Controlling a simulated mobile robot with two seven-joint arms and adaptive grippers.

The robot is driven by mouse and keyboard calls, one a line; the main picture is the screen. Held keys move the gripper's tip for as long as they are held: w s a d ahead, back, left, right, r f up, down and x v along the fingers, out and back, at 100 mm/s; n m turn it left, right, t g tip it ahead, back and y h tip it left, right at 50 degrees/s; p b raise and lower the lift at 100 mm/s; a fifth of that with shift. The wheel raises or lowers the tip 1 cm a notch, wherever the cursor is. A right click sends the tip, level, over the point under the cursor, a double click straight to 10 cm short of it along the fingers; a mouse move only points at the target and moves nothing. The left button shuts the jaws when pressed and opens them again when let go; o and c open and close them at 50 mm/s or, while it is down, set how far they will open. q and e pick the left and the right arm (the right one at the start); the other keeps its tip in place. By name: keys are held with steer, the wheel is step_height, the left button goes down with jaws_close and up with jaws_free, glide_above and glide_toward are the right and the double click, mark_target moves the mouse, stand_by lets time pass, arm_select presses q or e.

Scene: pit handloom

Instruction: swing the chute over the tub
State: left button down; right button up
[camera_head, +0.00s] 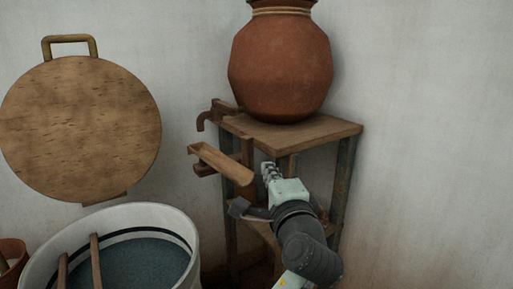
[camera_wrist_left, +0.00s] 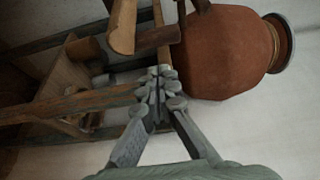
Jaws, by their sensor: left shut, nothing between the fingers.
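The chute (camera_head: 225,164) is a wooden trough on the stand's left side, below a spout (camera_head: 205,118). Its free end points left and sits higher than the tub (camera_head: 190,222), near the line of the tub's right rim; I cannot tell whether it overhangs it. The tub is white-rimmed with dark blue liquid, at lower left. My left gripper (camera_head: 268,172) is shut and empty, just right of the chute's near end; contact is unclear. In the left wrist view the shut fingers (camera_wrist_left: 160,84) show below the chute (camera_wrist_left: 123,28). My right gripper is out of view.
A clay pot (camera_head: 282,68) stands on the wooden stand (camera_head: 325,130), whose legs are close around my gripper. A round wooden lid (camera_head: 80,128) with a handle hangs on the wall. Two sticks (camera_head: 96,262) lean in the tub. A brown pot (camera_head: 12,255) is at far left.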

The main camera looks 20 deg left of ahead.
arm_select(q)
steer(key=x, duration=0.9)
steer(key=shift+w+a+r+p, duration=0.2)
steer(key=shift+w+r+p, duration=0.05)
steer(key=shift+w+p, duration=0.1)
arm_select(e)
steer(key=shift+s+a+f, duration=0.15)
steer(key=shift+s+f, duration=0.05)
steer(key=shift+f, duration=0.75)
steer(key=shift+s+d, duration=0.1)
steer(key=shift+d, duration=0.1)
